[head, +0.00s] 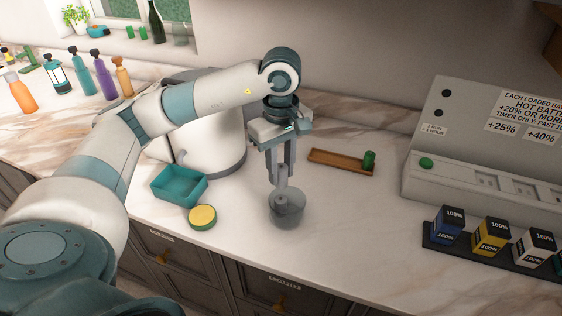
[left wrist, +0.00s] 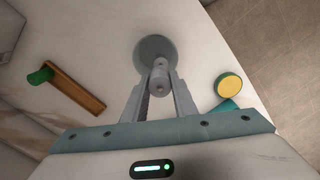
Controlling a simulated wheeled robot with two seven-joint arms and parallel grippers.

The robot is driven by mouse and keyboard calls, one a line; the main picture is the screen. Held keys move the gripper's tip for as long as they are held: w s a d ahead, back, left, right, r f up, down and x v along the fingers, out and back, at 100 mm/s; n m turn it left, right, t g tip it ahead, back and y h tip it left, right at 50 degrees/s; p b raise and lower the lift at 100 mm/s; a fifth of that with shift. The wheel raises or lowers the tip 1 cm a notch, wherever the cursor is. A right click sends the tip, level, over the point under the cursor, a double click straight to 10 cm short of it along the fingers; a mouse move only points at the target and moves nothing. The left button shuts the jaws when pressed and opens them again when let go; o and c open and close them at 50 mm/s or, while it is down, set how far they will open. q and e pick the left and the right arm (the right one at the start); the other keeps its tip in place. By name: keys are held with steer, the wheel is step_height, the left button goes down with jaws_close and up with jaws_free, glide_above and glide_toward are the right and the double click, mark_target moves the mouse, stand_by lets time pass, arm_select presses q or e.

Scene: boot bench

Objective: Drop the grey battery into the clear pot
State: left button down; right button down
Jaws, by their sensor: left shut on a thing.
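My left gripper (head: 281,178) points straight down and is shut on the grey battery (head: 281,190), a small upright cylinder. The clear pot (head: 288,215), a round smoky see-through vessel, stands on the counter directly under it. The battery's lower end overlaps the pot's mouth in the head view; I cannot tell how far it dips inside. In the left wrist view the battery (left wrist: 159,76) sits between the fingertips, with the pot (left wrist: 155,47) just beyond it. My right gripper is not in view.
A teal open box (head: 180,186) and a round yellow-topped lid (head: 202,217) are left of the pot. A wooden tray (head: 335,161) with a green cylinder (head: 369,159) lies behind right. A grey panel (head: 480,150) and a rack of labelled blocks (head: 490,236) stand at the right.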

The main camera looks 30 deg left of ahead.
mark_target(281, 167)
arm_select(q)
steer(key=shift+f, duration=0.75)
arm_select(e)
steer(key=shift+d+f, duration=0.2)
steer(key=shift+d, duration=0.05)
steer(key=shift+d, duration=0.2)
arm_select(q)
steer(key=c, duration=1.4)
jaws_free()
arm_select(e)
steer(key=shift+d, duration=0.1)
arm_select(q)
steer(key=shift+o, duration=0.2)
steer(key=shift+r, duration=0.4)
step_height(281, 167, up, 17)
steer(key=b, duration=0.2)
steer(key=shift+f+b, duration=0.2)
steer(key=shift+b, duration=0.1)
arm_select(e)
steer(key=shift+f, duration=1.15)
